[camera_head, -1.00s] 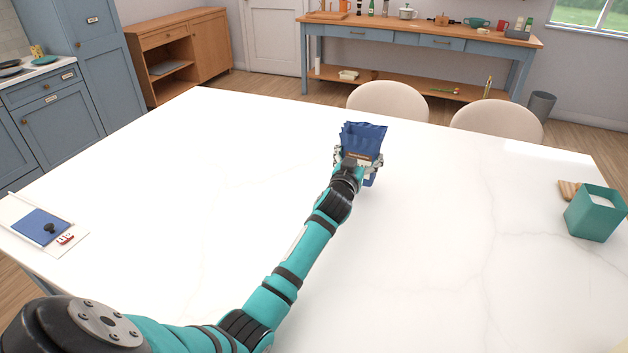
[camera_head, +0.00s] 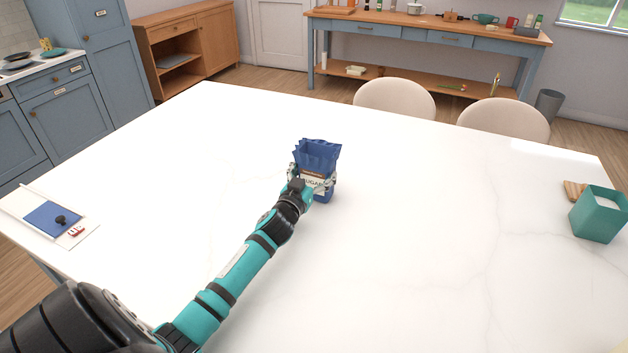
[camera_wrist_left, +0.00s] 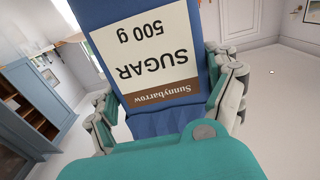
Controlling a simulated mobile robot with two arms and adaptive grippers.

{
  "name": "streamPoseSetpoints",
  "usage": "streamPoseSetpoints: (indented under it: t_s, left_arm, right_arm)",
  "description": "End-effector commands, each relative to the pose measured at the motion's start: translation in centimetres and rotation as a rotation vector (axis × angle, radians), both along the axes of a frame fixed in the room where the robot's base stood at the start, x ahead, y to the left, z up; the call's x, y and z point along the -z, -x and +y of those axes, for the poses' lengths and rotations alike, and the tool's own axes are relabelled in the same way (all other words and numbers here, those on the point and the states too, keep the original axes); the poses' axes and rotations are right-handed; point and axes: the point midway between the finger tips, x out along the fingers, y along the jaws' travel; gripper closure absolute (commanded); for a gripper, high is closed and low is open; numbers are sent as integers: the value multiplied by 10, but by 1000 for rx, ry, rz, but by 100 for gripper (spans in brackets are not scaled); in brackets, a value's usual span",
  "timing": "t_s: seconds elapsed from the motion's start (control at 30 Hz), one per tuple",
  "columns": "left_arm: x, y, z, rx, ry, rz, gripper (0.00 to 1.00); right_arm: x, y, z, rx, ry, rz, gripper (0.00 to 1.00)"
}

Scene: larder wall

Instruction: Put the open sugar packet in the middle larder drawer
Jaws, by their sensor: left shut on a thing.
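The sugar packet (camera_head: 318,152) is blue with a cream and brown label and a crinkled open top. It is upright over the middle of the white table; I cannot tell whether its base touches the surface. My left gripper (camera_head: 313,182) is shut on it, with a finger on each side. In the left wrist view the packet (camera_wrist_left: 150,122) fills the middle, its label reading "SUGAR 500 g" upside down, between the gripper's fingers (camera_wrist_left: 168,104). My right gripper is not in view. I cannot make out a middle larder drawer in these views.
The white table (camera_head: 420,230) is mostly clear. A teal box (camera_head: 598,215) stands at its right edge and a board with a blue panel (camera_head: 50,218) lies at the left. Two chairs (camera_head: 395,97) stand beyond the table. A tall blue cabinet (camera_head: 105,50) is at the back left.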

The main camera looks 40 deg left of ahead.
Motion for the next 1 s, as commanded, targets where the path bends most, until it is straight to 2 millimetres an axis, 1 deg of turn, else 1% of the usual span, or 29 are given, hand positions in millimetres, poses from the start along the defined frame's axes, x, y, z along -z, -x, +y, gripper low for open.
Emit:
streamPoseSetpoints:
  t_s: [0.03, 0.2, 0.33, 0.37, 0.4, 0.47, 0.8, 0.87, 0.97, 1.0]
  left_arm:
    - [4, 0, 0, 0, -3, -2, 63]
    - [1, 0, 0, 0, -1, -1, 63]
    - [4, 0, 0, 0, 0, -1, 63]
    - [5, 0, 0, -1, 0, 0, 12]
    - [4, 0, 0, -1, 0, 0, 7]
    - [4, 0, 0, -1, 0, 0, 0]
    - [1, 2, 0, 0, -1, 0, 0]
    - [3, 8, -2, 0, 0, 1, 0]
    - [4, 25, -6, 0, 0, 2, 0]
    - [4, 33, -8, 1, -1, 2, 0]
  right_arm:
    - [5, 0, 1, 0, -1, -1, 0]
    - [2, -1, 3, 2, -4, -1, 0]
    - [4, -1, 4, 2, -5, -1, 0]
    - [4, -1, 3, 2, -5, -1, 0]
    - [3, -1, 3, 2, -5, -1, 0]
    - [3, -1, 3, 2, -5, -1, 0]
    - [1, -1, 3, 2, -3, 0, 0]
    - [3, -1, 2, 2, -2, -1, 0]
    - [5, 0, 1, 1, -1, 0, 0]
    - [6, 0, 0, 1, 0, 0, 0]
